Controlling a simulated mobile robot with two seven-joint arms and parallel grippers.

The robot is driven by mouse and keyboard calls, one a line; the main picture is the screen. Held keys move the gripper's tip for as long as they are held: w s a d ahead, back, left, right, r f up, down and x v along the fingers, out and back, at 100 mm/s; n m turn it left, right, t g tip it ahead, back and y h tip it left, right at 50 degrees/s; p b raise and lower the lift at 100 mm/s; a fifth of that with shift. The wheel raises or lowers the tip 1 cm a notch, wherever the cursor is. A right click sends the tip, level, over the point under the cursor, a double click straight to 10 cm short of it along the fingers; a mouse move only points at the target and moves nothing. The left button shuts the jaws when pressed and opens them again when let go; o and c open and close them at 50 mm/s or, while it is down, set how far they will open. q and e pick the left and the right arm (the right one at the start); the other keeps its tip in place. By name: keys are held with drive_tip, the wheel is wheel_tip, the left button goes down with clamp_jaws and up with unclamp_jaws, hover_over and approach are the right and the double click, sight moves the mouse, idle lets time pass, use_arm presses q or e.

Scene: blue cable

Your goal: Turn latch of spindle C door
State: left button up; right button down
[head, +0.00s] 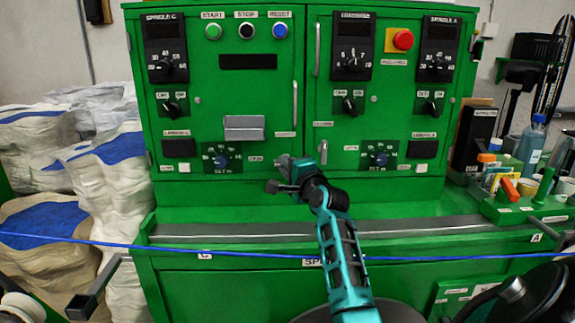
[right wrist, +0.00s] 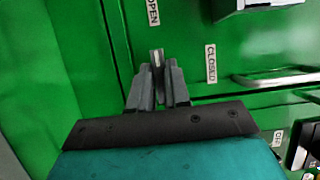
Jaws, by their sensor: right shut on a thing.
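The spindle C door (head: 220,90) is the left green panel of the cabinet, and it looks shut. My right gripper (head: 284,172) is at the door's lower right corner, with its arm coming up from below. In the right wrist view the fingers are closed together on a small grey latch (right wrist: 158,58), of which only the tip shows between them. An OPEN label (right wrist: 152,12) and a CLOSED label (right wrist: 211,63) sit beside it on the green panel. The latch's exact angle is hard to tell. My left gripper is not in view.
A blue cable (head: 430,258) runs across the front of the machine, passing by my right arm. A vertical door handle (head: 294,103) is above the gripper. White sacks (head: 45,205) are piled at left. A tray (head: 510,207) with bottles and small items is at right.

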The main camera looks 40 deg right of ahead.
idle(0.3)
drive_tip(key=c, duration=1.1)
unclamp_jaws()
drive_tip(key=shift+c, duration=0.2)
drive_tip(key=v, duration=1.3)
